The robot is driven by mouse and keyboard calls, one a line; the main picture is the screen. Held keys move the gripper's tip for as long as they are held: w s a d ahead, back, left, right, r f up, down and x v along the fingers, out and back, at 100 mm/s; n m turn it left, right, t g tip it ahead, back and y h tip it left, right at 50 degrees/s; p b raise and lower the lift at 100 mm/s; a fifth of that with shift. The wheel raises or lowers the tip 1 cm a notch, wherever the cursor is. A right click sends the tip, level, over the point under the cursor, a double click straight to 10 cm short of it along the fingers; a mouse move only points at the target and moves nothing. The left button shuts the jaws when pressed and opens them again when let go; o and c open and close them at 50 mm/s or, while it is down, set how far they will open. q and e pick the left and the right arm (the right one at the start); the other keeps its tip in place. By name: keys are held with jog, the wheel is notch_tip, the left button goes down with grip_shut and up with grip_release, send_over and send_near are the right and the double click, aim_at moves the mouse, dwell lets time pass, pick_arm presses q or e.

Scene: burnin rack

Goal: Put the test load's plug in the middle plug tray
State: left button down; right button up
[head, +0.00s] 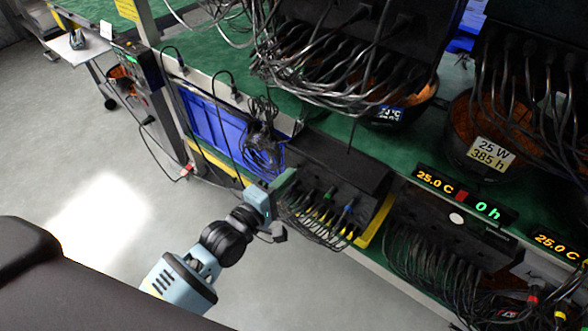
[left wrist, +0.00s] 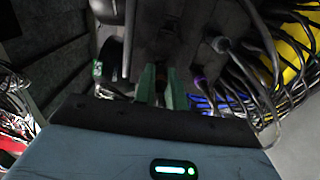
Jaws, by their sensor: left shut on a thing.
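My left gripper (head: 283,186) is at the left end of a dark plug tray (head: 345,165) with a row of cabled plugs (head: 325,203) in it. In the left wrist view its green fingers (left wrist: 162,88) are shut on a small dark plug (left wrist: 162,76). The plug is mostly hidden by the fingers, and I cannot tell whether it is seated in the tray or just above it. Other plugs with grey, purple and blue ends stand to the right of the fingers. My right gripper is not in view.
A second tray area (head: 440,250) crowded with black cables lies to the right, below lit displays (head: 465,193). A blue bin (head: 215,130) and hanging cables (head: 262,150) are behind the gripper. Round pots (head: 480,165) stand on the green shelf.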

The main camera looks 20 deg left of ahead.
pick_arm(q)
jog(key=shift+p+v, duration=0.7)
jog(key=shift+v, duration=1.35)
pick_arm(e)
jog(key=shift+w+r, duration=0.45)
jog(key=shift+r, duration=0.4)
pick_arm(q)
jog(key=shift+r, duration=0.1)
jog(key=s+a+r+n+y+p, duration=0.1)
jog(key=r+y+p, duration=0.1)
jog(key=r, duration=0.6)
jog(key=s+a+r+n+y+p, duration=0.1)
jog(key=s+a+r+y+p, duration=0.1)
jog(key=r+p, duration=0.3)
jog(key=s+a+r+n+t+y+p, duration=0.1)
jog(key=s+r+n+y+p, duration=0.1)
jog(key=r, duration=0.9)
jog(key=shift+r+p, duration=0.25)
jog(key=shift+p, duration=0.4)
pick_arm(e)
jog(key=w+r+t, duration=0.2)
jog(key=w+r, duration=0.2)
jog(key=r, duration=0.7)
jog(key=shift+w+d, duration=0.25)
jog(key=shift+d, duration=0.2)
pick_arm(q)
jog(key=shift+a, duration=0.1)
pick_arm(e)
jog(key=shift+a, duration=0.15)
